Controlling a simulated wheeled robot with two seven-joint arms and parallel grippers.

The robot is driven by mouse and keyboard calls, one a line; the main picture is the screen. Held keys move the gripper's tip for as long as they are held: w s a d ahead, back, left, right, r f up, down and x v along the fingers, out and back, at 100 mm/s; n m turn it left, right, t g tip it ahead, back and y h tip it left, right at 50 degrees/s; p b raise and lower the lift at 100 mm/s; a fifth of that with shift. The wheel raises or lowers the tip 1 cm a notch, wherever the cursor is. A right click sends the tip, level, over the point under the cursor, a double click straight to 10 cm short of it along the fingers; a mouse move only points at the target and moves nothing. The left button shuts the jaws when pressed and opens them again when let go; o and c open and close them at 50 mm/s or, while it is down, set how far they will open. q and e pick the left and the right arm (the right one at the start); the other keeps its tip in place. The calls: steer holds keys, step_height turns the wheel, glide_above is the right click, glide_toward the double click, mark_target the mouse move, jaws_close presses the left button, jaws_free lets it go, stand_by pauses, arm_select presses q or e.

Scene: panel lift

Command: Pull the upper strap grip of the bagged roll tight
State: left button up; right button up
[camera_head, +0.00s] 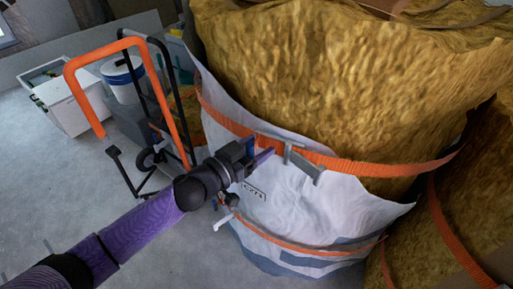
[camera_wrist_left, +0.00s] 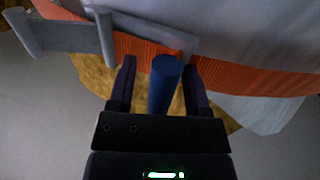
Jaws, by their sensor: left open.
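The bagged roll (camera_head: 330,90) is yellow-brown insulation in a white bag (camera_head: 300,200), with an orange upper strap (camera_head: 350,166) around it. The strap has a grey buckle (camera_head: 303,162), also seen in the left wrist view (camera_wrist_left: 105,35). A small blue grip (camera_head: 249,144) sits at the strap, left of the buckle. In the left wrist view it is a blue cylinder (camera_wrist_left: 164,80) between my fingers. My left gripper (camera_head: 262,156) is open around the grip, with a gap to each finger (camera_wrist_left: 159,66). The grip's far end meets the strap. My right gripper is out of view.
A lower orange strap (camera_head: 300,245) with a pale handle (camera_head: 222,222) runs below. An orange-framed trolley (camera_head: 92,52), white bucket (camera_head: 123,75) and white box (camera_head: 70,105) stand at left. Another strapped roll (camera_head: 470,210) is at right. Floor at lower left is clear.

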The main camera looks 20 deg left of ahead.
arm_select(q)
jaws_close()
stand_by(0.6)
stand_by(0.7)
